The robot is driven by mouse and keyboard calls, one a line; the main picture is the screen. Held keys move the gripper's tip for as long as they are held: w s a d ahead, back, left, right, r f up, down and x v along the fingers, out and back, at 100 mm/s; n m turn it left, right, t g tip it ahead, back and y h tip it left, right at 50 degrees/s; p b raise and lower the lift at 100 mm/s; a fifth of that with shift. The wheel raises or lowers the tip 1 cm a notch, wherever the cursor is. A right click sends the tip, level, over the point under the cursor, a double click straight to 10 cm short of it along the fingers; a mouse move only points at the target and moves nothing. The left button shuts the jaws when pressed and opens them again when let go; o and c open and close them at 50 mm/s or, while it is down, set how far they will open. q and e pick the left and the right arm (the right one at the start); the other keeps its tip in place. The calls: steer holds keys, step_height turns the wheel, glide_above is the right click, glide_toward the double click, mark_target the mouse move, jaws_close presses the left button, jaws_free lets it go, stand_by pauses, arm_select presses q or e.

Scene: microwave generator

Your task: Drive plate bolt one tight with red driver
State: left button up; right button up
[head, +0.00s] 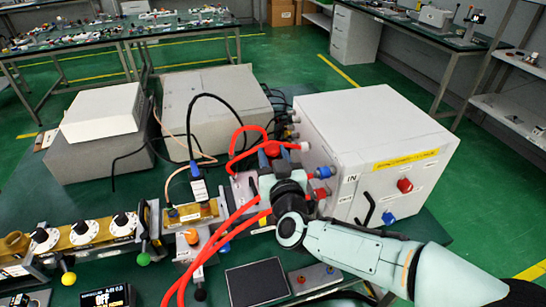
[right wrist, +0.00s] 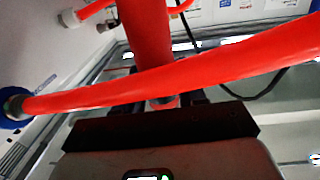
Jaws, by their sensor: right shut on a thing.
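My right arm reaches in from the lower right. Its gripper (head: 271,160) is shut on the red driver (head: 273,147), whose red top shows above the fingers. In the right wrist view, the driver's red shaft-like handle (right wrist: 146,35) stands between the fingers, partly covered by a red hose (right wrist: 200,75) crossing in front. A light metal plate (head: 243,186) lies just left of the gripper. The driver's tip and plate bolt one are hidden behind the gripper and hose, so I cannot tell whether they touch. My left gripper is out of view.
A large white box (head: 365,130) with hose fittings stands close right of the gripper. Red hoses (head: 215,240) loop around the gripper and run toward the front. A waveguide row with dials (head: 82,230) lies left. A black panel (head: 257,284) sits in front.

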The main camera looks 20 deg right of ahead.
mark_target(273, 147)
steer(key=shift+r, duration=0.65)
step_height(273, 147, up, 3)
steer(key=p, duration=0.3)
steer(key=shift+r+p, duration=1.3)
steer(key=shift+r, duration=0.05)
